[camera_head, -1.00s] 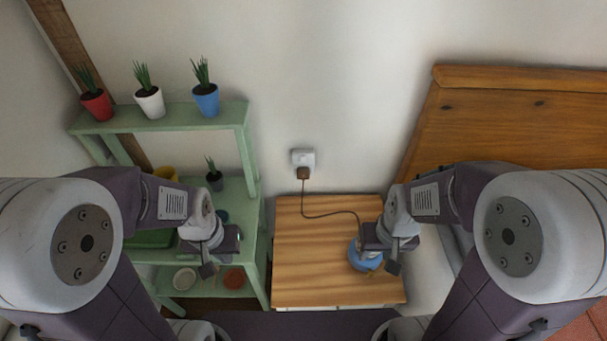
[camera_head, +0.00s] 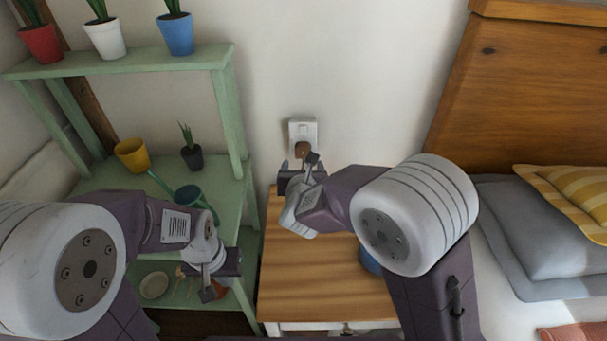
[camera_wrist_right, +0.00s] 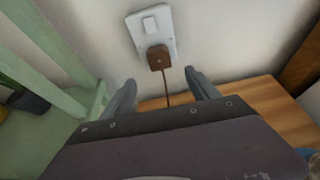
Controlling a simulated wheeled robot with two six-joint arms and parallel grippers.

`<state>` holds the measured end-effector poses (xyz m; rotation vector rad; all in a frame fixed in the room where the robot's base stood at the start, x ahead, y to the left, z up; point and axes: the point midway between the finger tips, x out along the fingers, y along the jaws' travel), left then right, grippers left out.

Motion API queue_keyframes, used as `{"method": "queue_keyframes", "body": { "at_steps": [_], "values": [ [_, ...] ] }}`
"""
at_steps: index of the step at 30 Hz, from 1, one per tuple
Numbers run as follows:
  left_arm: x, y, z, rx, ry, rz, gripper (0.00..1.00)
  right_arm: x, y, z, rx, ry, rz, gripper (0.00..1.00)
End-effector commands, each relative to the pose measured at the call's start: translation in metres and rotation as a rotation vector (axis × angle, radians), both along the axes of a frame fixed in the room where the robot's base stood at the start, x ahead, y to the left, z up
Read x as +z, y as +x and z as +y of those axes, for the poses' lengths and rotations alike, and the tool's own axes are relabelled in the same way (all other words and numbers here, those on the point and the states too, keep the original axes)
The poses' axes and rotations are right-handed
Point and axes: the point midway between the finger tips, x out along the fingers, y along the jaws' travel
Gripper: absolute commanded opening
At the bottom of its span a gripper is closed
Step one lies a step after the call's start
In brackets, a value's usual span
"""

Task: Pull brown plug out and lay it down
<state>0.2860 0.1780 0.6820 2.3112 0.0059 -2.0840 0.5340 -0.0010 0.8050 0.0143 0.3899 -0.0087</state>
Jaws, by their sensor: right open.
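The brown plug (camera_head: 303,149) sits in the white wall socket (camera_head: 303,130) above the nightstand. It also shows in the right wrist view (camera_wrist_right: 158,58), with its brown cord hanging down from it. My right gripper (camera_head: 298,163) is open just below and in front of the plug. In the right wrist view its two fingers (camera_wrist_right: 160,85) are spread either side of the cord, with the plug just beyond the tips and apart from them. My left gripper (camera_head: 213,291) hangs low in front of the green shelf; its opening cannot be made out.
The wooden nightstand (camera_head: 320,285) stands under the socket, with a blue object (camera_head: 369,262) mostly hidden behind my right arm. The green shelf (camera_head: 225,57) with several pots is close on the left. The bed's wooden headboard (camera_head: 540,85) is on the right.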

Motion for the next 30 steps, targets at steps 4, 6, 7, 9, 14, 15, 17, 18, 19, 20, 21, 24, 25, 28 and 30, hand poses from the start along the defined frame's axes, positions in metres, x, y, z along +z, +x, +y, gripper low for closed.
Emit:
{"method": "queue_keyframes", "body": {
  "at_steps": [4,6,7,9,14,15,17,18,19,20,21,24,25,28,30],
  "values": [
    [-0.001,0.000,0.000,0.000,0.000,0.000,0.00,-0.006,0.013,-0.001,-0.001,-0.003,0.002,0.69],
    [-0.003,0.000,0.000,0.000,0.000,0.000,0.00,-0.012,0.025,-0.002,-0.002,-0.004,0.003,0.69],
    [-0.003,0.000,0.000,0.000,0.000,0.000,0.00,-0.014,0.031,-0.002,-0.002,-0.004,0.003,0.69],
    [-0.005,0.000,0.000,0.000,0.000,0.000,0.00,-0.020,0.045,-0.002,0.000,-0.004,0.003,0.69],
    [-0.006,0.000,0.000,0.000,0.000,0.000,0.00,-0.029,0.070,-0.002,0.001,-0.005,0.002,0.69],
    [-0.006,0.000,0.000,0.000,0.000,0.000,0.00,-0.031,0.074,-0.001,0.002,-0.006,0.003,0.69],
    [-0.006,0.000,0.000,0.000,0.000,0.000,0.00,-0.033,0.079,-0.001,0.002,-0.006,0.003,0.69],
    [-0.006,0.000,0.000,0.000,0.000,0.000,0.00,-0.034,0.081,-0.001,0.004,-0.006,0.003,0.69],
    [-0.006,0.000,0.000,0.000,0.000,0.000,0.00,-0.034,0.082,-0.001,0.004,-0.006,0.002,0.69],
    [-0.006,0.000,0.000,0.000,0.000,0.000,0.00,-0.034,0.083,-0.001,0.004,-0.006,0.002,0.69],
    [-0.006,0.000,0.000,0.000,0.000,0.000,0.00,-0.034,0.084,-0.001,0.004,-0.006,0.002,0.69],
    [-0.006,0.000,0.000,0.000,0.000,0.000,0.00,-0.034,0.084,-0.001,0.004,-0.006,0.002,0.69],
    [-0.006,0.000,0.000,0.000,0.000,0.000,0.00,-0.034,0.084,-0.001,0.004,-0.006,0.002,0.69],
    [-0.006,0.000,0.000,0.000,0.000,0.000,0.00,-0.034,0.083,-0.001,0.004,-0.006,0.003,0.55],
    [-0.006,0.000,0.000,0.000,0.000,0.000,0.00,-0.034,0.083,-0.001,0.004,-0.006,0.003,0.36]
  ]
}}
